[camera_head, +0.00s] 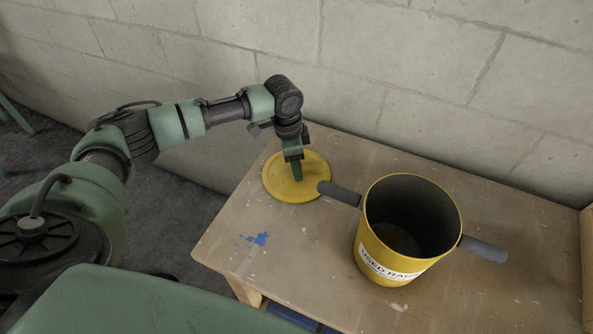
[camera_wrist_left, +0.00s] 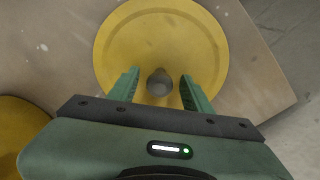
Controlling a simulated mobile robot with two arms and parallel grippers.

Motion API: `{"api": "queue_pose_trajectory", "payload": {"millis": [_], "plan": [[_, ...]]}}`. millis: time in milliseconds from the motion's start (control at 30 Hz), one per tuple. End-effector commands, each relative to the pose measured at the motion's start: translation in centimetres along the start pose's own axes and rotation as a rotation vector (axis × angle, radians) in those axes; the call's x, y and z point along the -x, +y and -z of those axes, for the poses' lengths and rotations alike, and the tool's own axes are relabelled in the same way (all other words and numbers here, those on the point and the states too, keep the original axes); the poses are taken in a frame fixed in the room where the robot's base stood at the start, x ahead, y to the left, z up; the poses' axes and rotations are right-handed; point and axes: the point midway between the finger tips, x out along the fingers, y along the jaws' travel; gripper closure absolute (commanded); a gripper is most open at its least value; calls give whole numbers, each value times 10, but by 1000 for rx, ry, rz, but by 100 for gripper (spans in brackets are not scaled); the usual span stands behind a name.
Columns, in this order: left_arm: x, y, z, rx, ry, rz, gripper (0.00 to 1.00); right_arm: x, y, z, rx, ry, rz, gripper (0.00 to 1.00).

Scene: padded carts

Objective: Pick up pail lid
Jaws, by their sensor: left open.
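The pail lid (camera_head: 277,184) is a flat yellow disc lying on the table, left of the pail. In the left wrist view the lid (camera_wrist_left: 160,38) fills the upper middle, with a small grey knob (camera_wrist_left: 160,82) at its centre. My left gripper (camera_head: 296,176) points down over the lid. In the left wrist view its two green fingers (camera_wrist_left: 160,90) are apart, one on each side of the knob, with gaps showing. The knob is hidden by the gripper in the head view. My right gripper is in neither view.
An open yellow pail (camera_head: 372,246) with a "USED RAGS" label and grey side handles stands right of the lid; one handle (camera_head: 340,193) reaches close to it. The wooden table (camera_head: 300,262) has blue paint marks and free room at front left. A block wall (camera_head: 400,70) stands behind.

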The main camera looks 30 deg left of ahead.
Motion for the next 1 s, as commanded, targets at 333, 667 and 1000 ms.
{"api": "queue_pose_trajectory", "payload": {"millis": [333, 667, 1000], "plan": [[-2, 0, 0, 0, 0, 1, 76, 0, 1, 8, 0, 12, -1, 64], [-2, 0, 0, 1, 1, 1, 100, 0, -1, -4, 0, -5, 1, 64], [19, -1, 3, 1, 4, 3, 100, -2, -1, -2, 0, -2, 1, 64]]}}
